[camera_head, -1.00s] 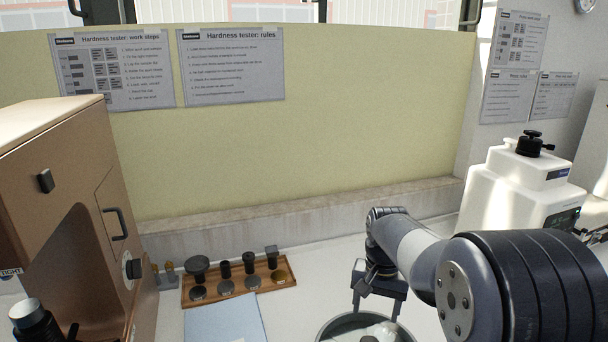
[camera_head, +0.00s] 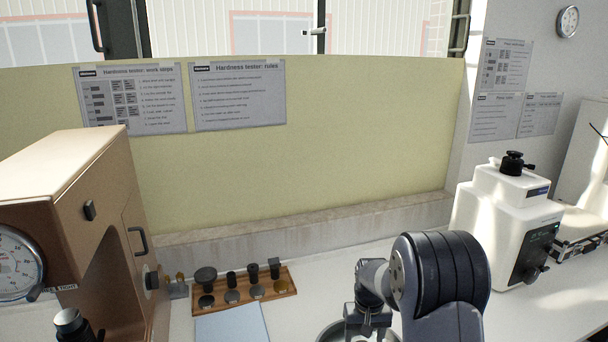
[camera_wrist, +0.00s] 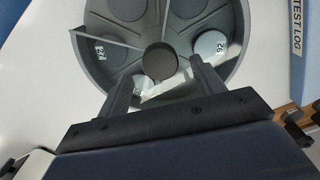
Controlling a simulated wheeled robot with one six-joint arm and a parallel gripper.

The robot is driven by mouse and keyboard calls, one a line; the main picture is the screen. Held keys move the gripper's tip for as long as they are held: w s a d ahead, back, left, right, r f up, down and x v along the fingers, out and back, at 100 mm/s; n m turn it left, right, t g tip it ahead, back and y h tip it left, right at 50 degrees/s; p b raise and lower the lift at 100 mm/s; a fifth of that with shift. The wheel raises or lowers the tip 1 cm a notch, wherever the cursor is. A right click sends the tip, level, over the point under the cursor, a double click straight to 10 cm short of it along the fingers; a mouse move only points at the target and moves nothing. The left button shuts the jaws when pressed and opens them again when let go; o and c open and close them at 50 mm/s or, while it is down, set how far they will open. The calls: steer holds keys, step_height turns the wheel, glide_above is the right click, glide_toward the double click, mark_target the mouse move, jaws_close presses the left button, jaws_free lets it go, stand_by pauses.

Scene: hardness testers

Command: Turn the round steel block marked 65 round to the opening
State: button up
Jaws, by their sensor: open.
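A round grey tray (camera_wrist: 238,62) with compartments lies below my gripper in the wrist view; its rim also shows at the bottom of the head view (camera_head: 326,331). A dark round knob (camera_wrist: 160,62) stands at its centre. Round grey blocks lie in the compartments. I cannot make out the opening surely.
A wooden rack (camera_head: 284,286) with dark indenters and round pieces stands at left, beside a blue sheet (camera_head: 232,324). A brown hardness tester (camera_head: 95,200) stands far left, a white machine (camera_head: 505,225) at right. A TEST LOG binder (camera_wrist: 298,35) lies near the tray.

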step_height(320, 180, down, 3)
steer(key=shift+f, duration=0.1)
steer(key=shift+r+n+p, duration=0.3)
steer(key=shift+n+p, duration=0.1)
steer(key=shift+p, duration=0.35)
steer(key=shift+r, duration=0.35)
steer(key=shift+r, duration=0.15)
